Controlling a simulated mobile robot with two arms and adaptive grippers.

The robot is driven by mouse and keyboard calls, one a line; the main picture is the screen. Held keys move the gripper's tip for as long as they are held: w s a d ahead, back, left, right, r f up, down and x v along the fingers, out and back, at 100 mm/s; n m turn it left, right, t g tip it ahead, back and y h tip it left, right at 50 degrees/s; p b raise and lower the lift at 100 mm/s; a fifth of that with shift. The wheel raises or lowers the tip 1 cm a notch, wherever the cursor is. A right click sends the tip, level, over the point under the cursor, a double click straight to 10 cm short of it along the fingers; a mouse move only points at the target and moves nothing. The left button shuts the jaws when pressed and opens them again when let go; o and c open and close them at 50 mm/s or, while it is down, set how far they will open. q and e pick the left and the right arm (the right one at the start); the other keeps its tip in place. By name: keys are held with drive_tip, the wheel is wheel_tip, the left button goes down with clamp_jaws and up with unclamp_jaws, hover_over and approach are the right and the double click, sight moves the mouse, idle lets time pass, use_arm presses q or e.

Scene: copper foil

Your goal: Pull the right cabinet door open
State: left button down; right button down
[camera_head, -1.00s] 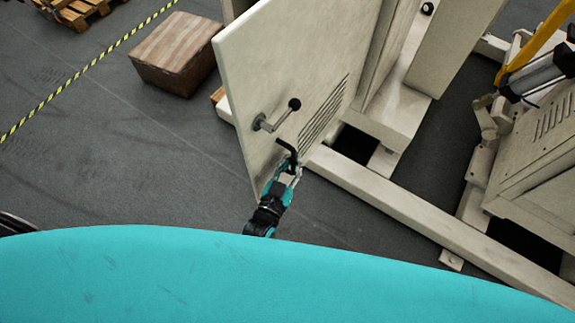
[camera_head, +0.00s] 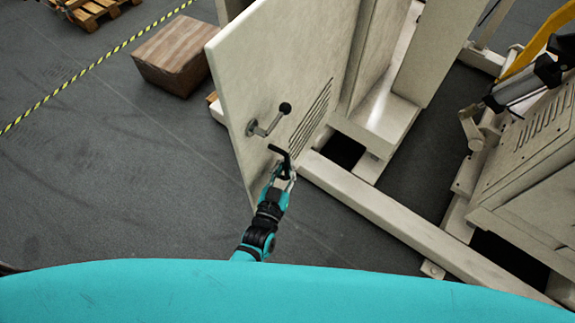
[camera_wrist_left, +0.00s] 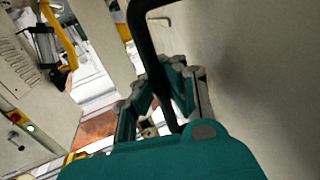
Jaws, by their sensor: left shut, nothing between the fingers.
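The cream cabinet door (camera_head: 270,70) stands swung out from the cabinet in the head view, with louvre slots and a crank with a black knob (camera_head: 285,108). A bent black bar handle (camera_head: 281,154) sits low on the door. My left gripper (camera_head: 284,172) is shut at this handle. In the left wrist view, the black bar (camera_wrist_left: 150,60) runs down in front of the teal and grey fingers (camera_wrist_left: 165,95), close to the door face (camera_wrist_left: 250,60). Contact between bar and fingers cannot be made out. My right gripper is not in view.
The cabinet's cream base beam (camera_head: 380,215) runs along the floor to the lower right. A machine with a yellow arm (camera_head: 535,45) stands at the right. A brown box (camera_head: 172,55) lies behind the door at left.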

use_arm(q)
drive_tip(key=c, duration=1.5)
unclamp_jaws()
drive_tip(key=shift+s+a+f, duration=0.15)
drive_tip(key=shift+s, duration=0.3)
drive_tip(key=shift+o, duration=0.8)
drive_tip(key=shift+w, duration=0.15)
drive_tip(key=v, duration=1.2)
